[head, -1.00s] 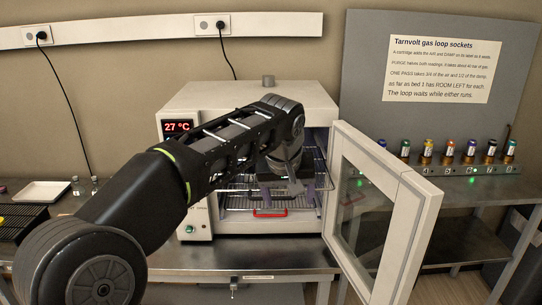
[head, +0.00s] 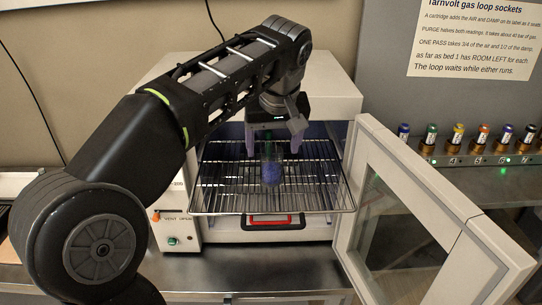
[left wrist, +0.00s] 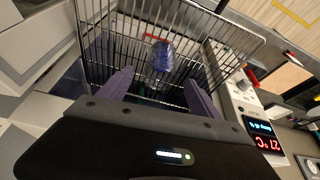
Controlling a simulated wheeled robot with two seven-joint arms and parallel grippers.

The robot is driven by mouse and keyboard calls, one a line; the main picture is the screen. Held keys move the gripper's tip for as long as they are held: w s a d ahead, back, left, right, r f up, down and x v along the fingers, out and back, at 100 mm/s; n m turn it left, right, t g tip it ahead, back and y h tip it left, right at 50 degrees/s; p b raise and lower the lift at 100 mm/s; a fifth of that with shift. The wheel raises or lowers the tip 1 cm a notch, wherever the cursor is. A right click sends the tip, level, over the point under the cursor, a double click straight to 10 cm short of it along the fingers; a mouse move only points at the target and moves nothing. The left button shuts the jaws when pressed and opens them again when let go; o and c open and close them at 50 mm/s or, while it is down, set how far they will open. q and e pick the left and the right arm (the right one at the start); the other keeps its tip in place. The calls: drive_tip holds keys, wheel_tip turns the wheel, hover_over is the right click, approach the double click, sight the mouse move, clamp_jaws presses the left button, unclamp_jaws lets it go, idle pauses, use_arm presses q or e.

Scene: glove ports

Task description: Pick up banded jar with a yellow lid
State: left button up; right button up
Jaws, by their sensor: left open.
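A small clear jar with blue-purple contents (head: 271,168) stands on the wire rack (head: 215,196) of the open oven-like cabinet. It also shows in the left wrist view as a blue-purple shape (left wrist: 162,57) beyond the fingertips. I can make out no yellow lid or bands on it. My left gripper (head: 273,148) is open, its two purple-grey fingers spread on either side of the jar's top in the head view. My right gripper is not in view.
The cabinet's glass door (head: 400,235) stands open on the right. A red handle (head: 270,223) is below the rack's front. Several small cartridges stand in a socket row (head: 480,158) at the right. The rack around the jar looks clear.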

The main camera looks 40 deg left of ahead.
sight(271, 164)
use_arm(q)
drive_tip(key=shift+s+d+r, duration=0.1)
drive_tip(key=shift+s, duration=0.05)
drive_tip(key=shift+x, duration=1.35)
drive_tip(key=shift+p+x, duration=0.6)
drive_tip(key=shift+x, duration=2.05)
drive_tip(key=shift+r, duration=0.1)
drive_tip(key=c, duration=1.6)
